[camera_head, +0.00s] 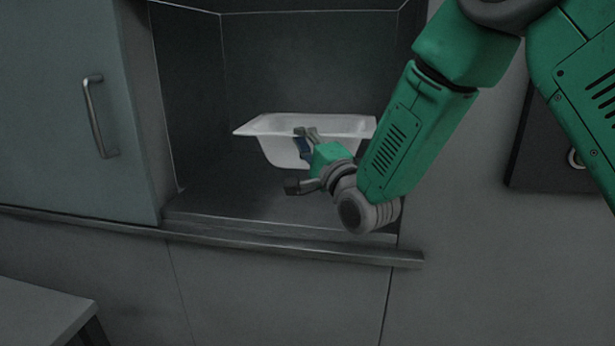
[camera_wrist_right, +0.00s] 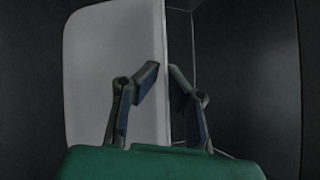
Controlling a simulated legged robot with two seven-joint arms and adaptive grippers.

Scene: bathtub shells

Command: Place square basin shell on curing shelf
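A white basin shell (camera_head: 262,125) is inside the dark recessed shelf (camera_head: 205,203), rim up. I cannot tell whether its underside rests on the shelf floor. In the head view, my right gripper (camera_head: 297,168) is in front of the basin, one finger overlapping its rim and the other lower, with a gap between them. In the right wrist view, the pale basin (camera_wrist_right: 105,75) fills the left and its edge runs up between the two fingertips (camera_wrist_right: 164,68). Contact with the fingers is unclear. My arm hides the basin's right part. My left gripper is out of view.
A grey cabinet door with a handle (camera_head: 95,118) is left of the opening. A ledge (camera_head: 300,248) runs along its front. A grey tabletop corner (camera_head: 40,308) is at lower left. A dark panel (camera_head: 545,150) is on the right.

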